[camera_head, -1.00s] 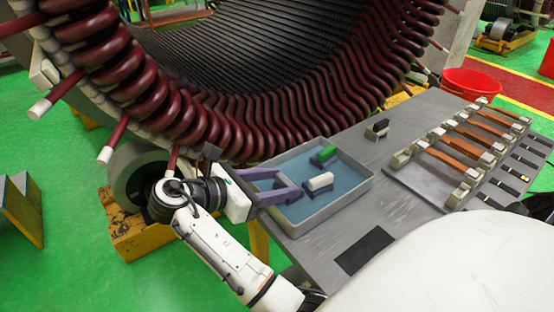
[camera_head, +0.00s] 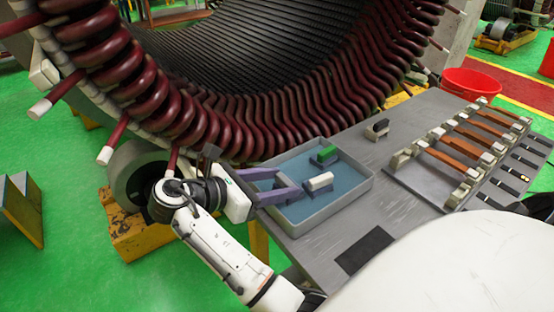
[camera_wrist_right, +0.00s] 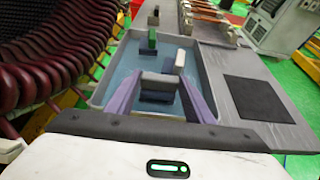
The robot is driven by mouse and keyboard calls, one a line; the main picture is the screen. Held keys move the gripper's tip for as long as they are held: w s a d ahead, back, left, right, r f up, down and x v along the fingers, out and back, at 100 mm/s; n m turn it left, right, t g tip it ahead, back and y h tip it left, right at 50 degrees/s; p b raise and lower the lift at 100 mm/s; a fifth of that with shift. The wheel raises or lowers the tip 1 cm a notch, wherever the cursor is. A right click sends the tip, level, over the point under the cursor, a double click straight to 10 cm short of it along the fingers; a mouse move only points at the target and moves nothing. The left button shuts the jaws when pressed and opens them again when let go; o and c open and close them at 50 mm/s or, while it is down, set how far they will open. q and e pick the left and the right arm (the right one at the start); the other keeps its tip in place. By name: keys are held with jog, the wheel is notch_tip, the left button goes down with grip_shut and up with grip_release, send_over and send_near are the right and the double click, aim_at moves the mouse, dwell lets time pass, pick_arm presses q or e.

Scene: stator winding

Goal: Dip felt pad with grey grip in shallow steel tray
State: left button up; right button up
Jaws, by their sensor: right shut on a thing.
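The shallow steel tray (camera_head: 348,203) stands on the grey table with blue-looking liquid or lining inside. My right gripper (camera_wrist_right: 160,92) reaches over its near-left part, with purple fingers either side of the felt pad with grey grip (camera_wrist_right: 160,78). It is shut on this pad, whose dark lower part shows below the grip. Whether the pad touches the tray floor I cannot tell. A pad with a white grip (camera_head: 320,181) and a pad with a green grip (camera_head: 326,155) are in the tray, farther off. My left gripper is not in view.
A small block with a dark body and pale part (camera_head: 378,128) stands on the table behind the tray. A rack with copper-coloured bars (camera_head: 455,158) is to the right. A black mat (camera_head: 364,250) lies in front. The large stator with dark red coils (camera_head: 215,125) rises close behind the tray.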

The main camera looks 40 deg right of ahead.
jog(key=shift+r, duration=5.5)
